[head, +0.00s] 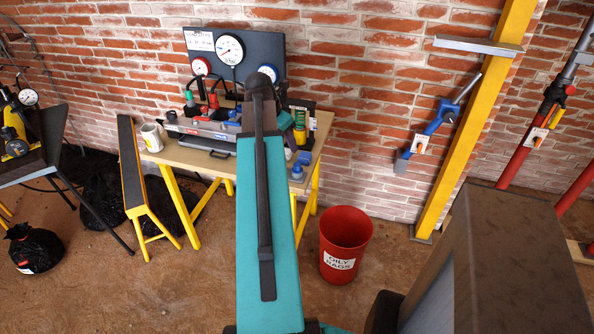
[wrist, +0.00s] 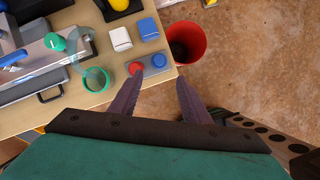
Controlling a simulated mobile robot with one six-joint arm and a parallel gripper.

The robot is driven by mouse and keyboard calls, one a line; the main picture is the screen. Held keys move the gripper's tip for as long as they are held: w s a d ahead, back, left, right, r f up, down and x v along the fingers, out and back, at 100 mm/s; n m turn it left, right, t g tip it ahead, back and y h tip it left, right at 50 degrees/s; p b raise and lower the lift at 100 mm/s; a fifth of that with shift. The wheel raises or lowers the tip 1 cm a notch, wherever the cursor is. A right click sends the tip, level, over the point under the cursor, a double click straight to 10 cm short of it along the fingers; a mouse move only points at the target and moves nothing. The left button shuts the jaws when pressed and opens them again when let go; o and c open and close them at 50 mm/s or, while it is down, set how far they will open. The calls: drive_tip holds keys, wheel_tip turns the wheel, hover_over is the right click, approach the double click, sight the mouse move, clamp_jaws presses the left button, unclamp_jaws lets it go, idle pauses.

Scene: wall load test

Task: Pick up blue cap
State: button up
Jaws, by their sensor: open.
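In the head view my arm hides the gripper and part of the table, and small blue pieces (head: 297,173) show at the table's right end.
A white block (wrist: 120,39) and a blue-topped block (wrist: 148,29) stand beyond the caps. A green ring-shaped piece (wrist: 96,80) is left of the fingers. A red bin (head: 345,245) stands on the floor right of the table. A gauge panel (head: 235,60) backs the table.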

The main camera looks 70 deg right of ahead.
drive_tip(key=shift+s+d+r, duration=0.15)
drive_tip(key=shift+r, duration=0.05)
drive_tip(key=shift+f, duration=0.15)
drive_tip(key=p, duration=0.1)
hover_over(297, 164)
drive_tip(key=a, duration=0.3)
wheel_tip(297, 164, down, 8)
drive_tip(key=shift+w+d, duration=0.2)
drive_tip(key=shift+d, duration=0.05)
drive_tip(key=shift+p+x, duration=0.95)
drive_tip(key=shift+x, duration=1.55)
drive_tip(key=shift+w, duration=0.2)
